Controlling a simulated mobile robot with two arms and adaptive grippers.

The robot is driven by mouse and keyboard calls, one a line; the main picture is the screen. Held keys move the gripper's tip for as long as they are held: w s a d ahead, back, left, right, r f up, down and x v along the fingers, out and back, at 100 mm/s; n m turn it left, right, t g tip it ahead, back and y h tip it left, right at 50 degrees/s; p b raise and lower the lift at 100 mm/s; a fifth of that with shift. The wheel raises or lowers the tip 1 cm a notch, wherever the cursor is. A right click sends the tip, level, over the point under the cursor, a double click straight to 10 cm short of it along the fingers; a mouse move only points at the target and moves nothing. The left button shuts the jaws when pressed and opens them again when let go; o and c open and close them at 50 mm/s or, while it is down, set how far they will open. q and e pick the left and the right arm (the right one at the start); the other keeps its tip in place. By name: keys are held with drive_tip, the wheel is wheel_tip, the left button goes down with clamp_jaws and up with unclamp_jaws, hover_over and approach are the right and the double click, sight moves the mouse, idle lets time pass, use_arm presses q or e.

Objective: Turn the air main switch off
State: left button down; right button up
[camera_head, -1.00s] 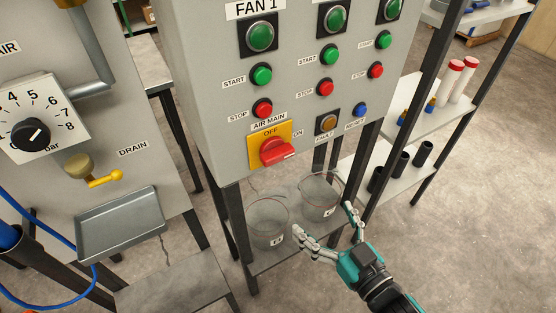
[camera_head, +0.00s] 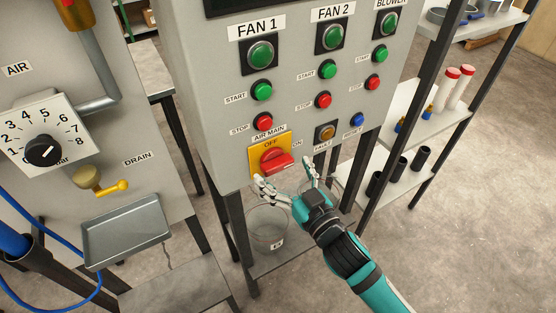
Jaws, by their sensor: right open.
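The air main switch (camera_head: 277,162) is a red rotary handle on a yellow plate, low on the grey control panel (camera_head: 214,130). Its handle points to the right, towards the partly hidden ON label; the OFF label (camera_head: 271,144) is at the top of the plate. My right gripper (camera_head: 284,178) is open and empty just below the handle, its two fingers spread to either side. I cannot tell whether a finger touches the plate. My left gripper is not in view.
Green start and red stop buttons sit above the switch, with an amber fault button (camera_head: 325,132) and blue reset button (camera_head: 357,120) to its right. A drain valve (camera_head: 100,184) and metal tray (camera_head: 126,231) are at the left.

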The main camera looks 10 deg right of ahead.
sight(281, 169)
drive_tip(key=shift+x, duration=1.5)
drive_tip(key=c, duration=1.1)
